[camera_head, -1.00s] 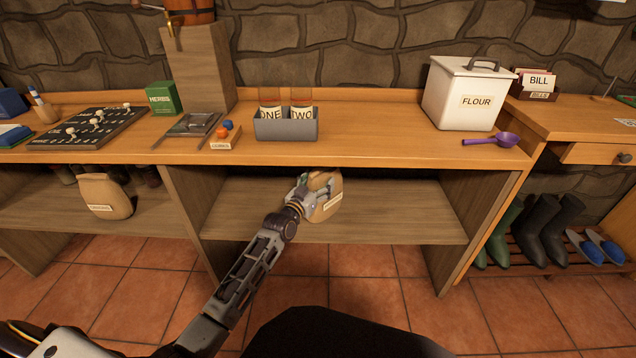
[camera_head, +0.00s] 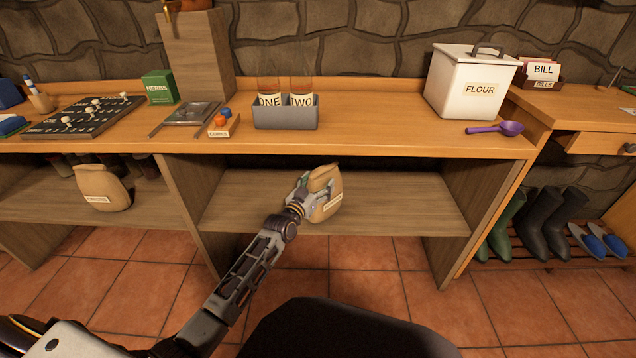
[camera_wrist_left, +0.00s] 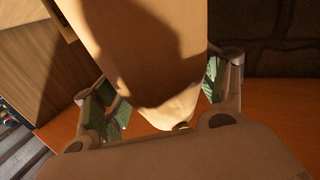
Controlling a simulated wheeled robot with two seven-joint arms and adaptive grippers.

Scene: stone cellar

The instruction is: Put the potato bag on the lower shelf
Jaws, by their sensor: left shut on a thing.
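My left gripper (camera_head: 312,193) is shut on a tan paper bag (camera_head: 327,208) with a pale label too small to read. The bag is roughly upright, slightly tilted, in the middle bay under the counter. It shows in front of the lower shelf board (camera_head: 400,207); I cannot tell whether its base touches the board. In the left wrist view the bag (camera_wrist_left: 150,45) fills the space between the green-padded fingers (camera_wrist_left: 165,105). A similar bag (camera_head: 103,190) stands on the shelf in the left bay, its label unclear. My right gripper is out of view.
The counter (camera_head: 380,135) overhangs the shelf, with upright panels (camera_head: 190,205) at the bay's sides. Shelf room is free left and right of the held bag. A flour bin (camera_head: 470,90), purple scoop (camera_head: 495,128) and grey holder (camera_head: 285,117) stand above. Boots (camera_head: 540,222) are at right.

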